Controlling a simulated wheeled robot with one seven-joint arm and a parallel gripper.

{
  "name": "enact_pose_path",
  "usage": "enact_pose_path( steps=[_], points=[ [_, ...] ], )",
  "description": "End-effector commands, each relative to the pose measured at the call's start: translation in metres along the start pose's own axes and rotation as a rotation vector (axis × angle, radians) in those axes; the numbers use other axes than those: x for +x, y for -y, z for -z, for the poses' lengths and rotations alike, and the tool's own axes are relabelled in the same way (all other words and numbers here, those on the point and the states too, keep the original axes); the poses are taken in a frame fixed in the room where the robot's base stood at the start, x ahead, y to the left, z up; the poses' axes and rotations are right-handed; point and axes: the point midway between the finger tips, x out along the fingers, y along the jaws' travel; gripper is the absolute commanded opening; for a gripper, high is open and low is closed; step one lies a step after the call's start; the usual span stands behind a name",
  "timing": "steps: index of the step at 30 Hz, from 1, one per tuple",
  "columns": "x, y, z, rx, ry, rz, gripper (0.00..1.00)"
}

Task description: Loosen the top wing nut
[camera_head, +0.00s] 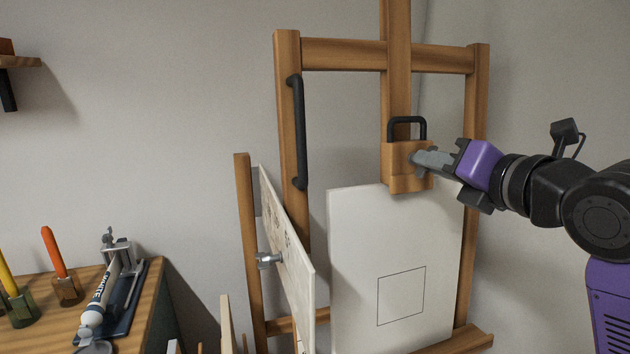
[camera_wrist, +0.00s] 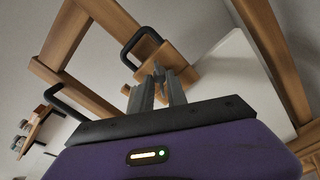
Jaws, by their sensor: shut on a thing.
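The wooden easel (camera_head: 288,140) stands against the wall. Its wooden top clamp block (camera_head: 395,182) sits on the centre mast, at the upper edge of a white canvas (camera_head: 393,240), with a black handle (camera_head: 407,119) on top. My gripper (camera_head: 414,158) reaches in from the right, its fingertips at the front of the block. In the wrist view my gripper (camera_wrist: 160,78) is shut on a small grey piece, the top wing nut (camera_wrist: 158,70), in front of the block. The fingers hide most of the nut in the head view.
A second black handle (camera_head: 299,132) is on the easel's left post. Another metal wing nut (camera_head: 268,260) sticks out lower left, by a leaning panel (camera_head: 285,245). A wooden desk (camera_head: 140,283) with a paint tube (camera_head: 98,303) stands at left.

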Motion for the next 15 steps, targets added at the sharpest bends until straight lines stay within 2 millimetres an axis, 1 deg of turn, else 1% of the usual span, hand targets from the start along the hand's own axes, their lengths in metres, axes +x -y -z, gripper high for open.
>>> enact_pose_path(
  steps=[1, 2, 3, 11, 15],
  points=[
    [0.0001, 0.0009, 0.0001, -0.01, 0.001, 0.001, 0.22],
    [0.0001, 0.0004, -0.0003, -0.007, 0.0, 0.001, 0.28],
    [0.0001, 0.0003, -0.0004, -0.006, 0.0, 0.001, 0.29],
    [-0.0004, 0.0, -0.0004, -0.004, 0.001, 0.0, 0.29],
    [-0.0082, 0.0003, -0.0012, -0.004, 0.003, 0.0, 0.29]
  ],
)
